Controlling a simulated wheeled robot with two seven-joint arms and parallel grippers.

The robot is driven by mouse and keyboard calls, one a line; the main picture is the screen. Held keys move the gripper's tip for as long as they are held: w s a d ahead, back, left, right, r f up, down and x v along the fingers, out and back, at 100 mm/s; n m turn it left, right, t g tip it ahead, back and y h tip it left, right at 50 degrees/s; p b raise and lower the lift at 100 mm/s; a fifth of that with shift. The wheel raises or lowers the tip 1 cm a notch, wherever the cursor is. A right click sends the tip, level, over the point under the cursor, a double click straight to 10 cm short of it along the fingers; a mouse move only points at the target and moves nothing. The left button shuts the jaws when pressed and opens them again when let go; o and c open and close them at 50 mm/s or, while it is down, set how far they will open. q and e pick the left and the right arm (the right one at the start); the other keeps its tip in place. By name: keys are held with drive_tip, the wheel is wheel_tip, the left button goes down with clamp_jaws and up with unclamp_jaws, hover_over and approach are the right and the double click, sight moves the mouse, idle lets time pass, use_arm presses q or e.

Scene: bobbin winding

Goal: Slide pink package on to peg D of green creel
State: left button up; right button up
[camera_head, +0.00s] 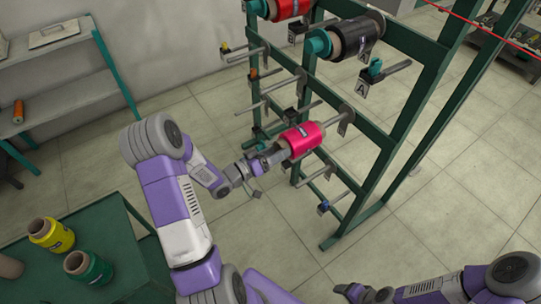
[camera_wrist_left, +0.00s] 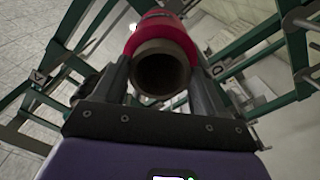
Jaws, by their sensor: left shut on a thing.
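The pink package (camera_head: 303,139) is a bright pink cylinder on a brown tube. It lies sideways at the front of the green creel (camera_head: 397,128). My left gripper (camera_head: 270,156) is shut on the tube's near end. In the left wrist view the open tube end (camera_wrist_left: 163,72) sits between the two fingers, with the pink winding (camera_wrist_left: 158,36) beyond. A peg plate (camera_head: 345,118) shows just past the package's far end; I cannot tell whether the package is around that peg. My right gripper (camera_head: 352,291) is low at the bottom edge, apart from the creel.
A red package (camera_head: 288,8) and a black package (camera_head: 352,38) sit on upper creel pegs. Several bare pegs stick out around the pink package. A green table (camera_head: 110,232) at lower left bears a yellow package (camera_head: 50,236) and a green package (camera_head: 90,269). Shelves stand at upper left.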

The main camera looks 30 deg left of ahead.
use_arm(q)
drive_tip(key=shift+x, duration=1.25)
drive_tip(key=shift+b+x, duration=0.75)
drive_tip(key=shift+x, duration=2.3)
drive_tip(key=shift+b+x, duration=0.5)
drive_tip(key=shift+x, duration=1.25)
drive_tip(key=shift+f+b, duration=0.4)
drive_tip(key=shift+b, duration=0.05)
